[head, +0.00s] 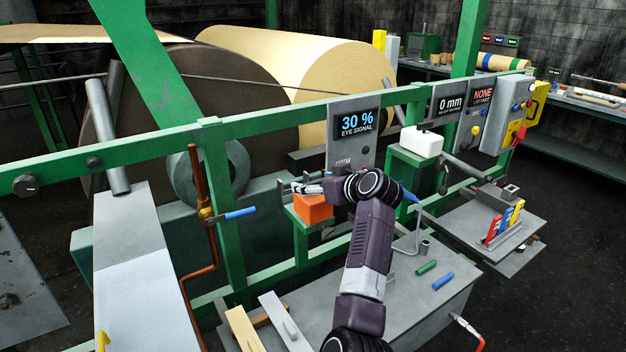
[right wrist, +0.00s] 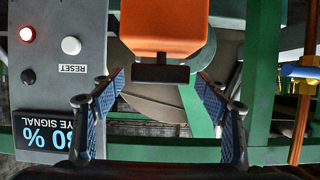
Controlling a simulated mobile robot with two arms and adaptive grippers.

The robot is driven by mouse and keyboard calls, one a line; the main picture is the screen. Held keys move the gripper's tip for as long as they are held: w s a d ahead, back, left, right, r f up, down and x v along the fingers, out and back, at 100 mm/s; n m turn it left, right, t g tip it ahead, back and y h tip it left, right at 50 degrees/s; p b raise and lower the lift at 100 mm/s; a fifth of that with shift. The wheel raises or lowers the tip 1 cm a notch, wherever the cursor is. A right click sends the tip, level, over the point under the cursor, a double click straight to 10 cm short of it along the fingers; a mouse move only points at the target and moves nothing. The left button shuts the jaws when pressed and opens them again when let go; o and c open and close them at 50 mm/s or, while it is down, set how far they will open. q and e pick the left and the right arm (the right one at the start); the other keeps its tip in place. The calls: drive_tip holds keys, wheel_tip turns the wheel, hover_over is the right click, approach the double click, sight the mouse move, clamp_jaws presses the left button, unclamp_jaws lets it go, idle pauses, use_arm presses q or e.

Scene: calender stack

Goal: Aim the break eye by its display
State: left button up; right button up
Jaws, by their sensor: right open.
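The break eye, which I take to be the orange box (head: 313,207), sits on a green stand beside the rail. It also shows at the top of the right wrist view (right wrist: 165,28), with a dark grey block (right wrist: 160,74) on its near face. The display (head: 357,122) reads "30 % EYE SIGNAL"; it shows upside down in the right wrist view (right wrist: 45,132). My right gripper (head: 306,188) is at the orange box in the head view. In the right wrist view, its fingers (right wrist: 158,92) are apart with nothing gripped between them. My left gripper is out of view.
A panel with a white RESET button (right wrist: 71,45) and a lit red lamp (right wrist: 27,34) is beside the gripper. The green rail (head: 270,115) runs behind. A white box (head: 422,142) stands to the right. Green and blue cylinders lie on the grey bench (head: 405,290).

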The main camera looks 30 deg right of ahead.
drive_tip(key=shift+w+f, duration=0.15)
drive_tip(key=shift+w, duration=0.2)
drive_tip(key=c, duration=1.2)
drive_tip(key=shift+m+h+p, duration=0.9)
drive_tip(key=shift+h+p, duration=0.1)
drive_tip(key=shift+h, duration=0.1)
drive_tip(key=o, duration=1.2)
